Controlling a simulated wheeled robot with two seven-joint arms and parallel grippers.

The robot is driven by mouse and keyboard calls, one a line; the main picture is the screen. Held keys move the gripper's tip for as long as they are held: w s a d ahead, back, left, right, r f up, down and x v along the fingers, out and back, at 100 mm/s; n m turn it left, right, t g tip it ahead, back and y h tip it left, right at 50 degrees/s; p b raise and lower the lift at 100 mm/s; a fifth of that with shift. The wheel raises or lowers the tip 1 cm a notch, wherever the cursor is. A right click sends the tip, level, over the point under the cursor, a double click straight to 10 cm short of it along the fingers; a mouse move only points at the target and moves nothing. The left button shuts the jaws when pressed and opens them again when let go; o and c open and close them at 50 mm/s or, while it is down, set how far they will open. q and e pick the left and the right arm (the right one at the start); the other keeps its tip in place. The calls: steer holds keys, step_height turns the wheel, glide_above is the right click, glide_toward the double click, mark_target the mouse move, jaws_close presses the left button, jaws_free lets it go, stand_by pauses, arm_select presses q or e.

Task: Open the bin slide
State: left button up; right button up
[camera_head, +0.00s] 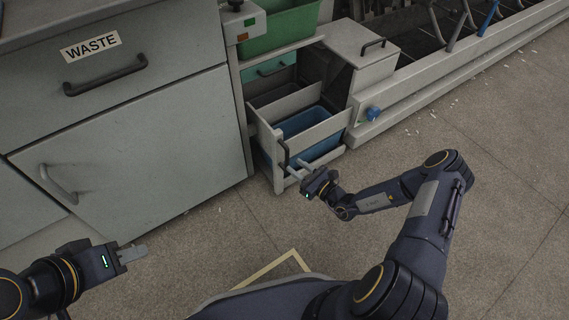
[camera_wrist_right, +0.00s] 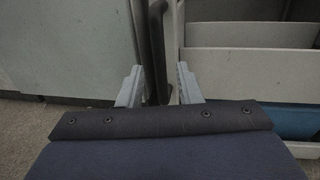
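The bin slide (camera_head: 318,136) is a grey pull-out frame that stands partly out of the cabinet, with a blue bin (camera_head: 313,124) inside. Its dark upright handle (camera_head: 285,156) is on the front panel. My right gripper (camera_head: 297,168) is at this handle. In the right wrist view, the two fingers of my right gripper (camera_wrist_right: 159,88) are apart, with the dark handle (camera_wrist_right: 157,45) between them, closer to the left finger. Whether either finger touches it I cannot tell. My left gripper (camera_head: 135,253) is low at the left, away from the slide; its finger gap is not clear.
A grey cabinet with a WASTE drawer (camera_head: 150,50) and a door (camera_head: 140,150) stands left of the slide. A green bin (camera_head: 282,27) is above it. A blue knob (camera_head: 373,114) sits on the machine at right. The floor in front is open.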

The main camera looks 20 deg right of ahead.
mark_target(287, 160)
steer(key=b+x, duration=0.1)
steer(key=x, duration=0.4)
steer(key=shift+w+a, duration=0.1)
jaws_close()
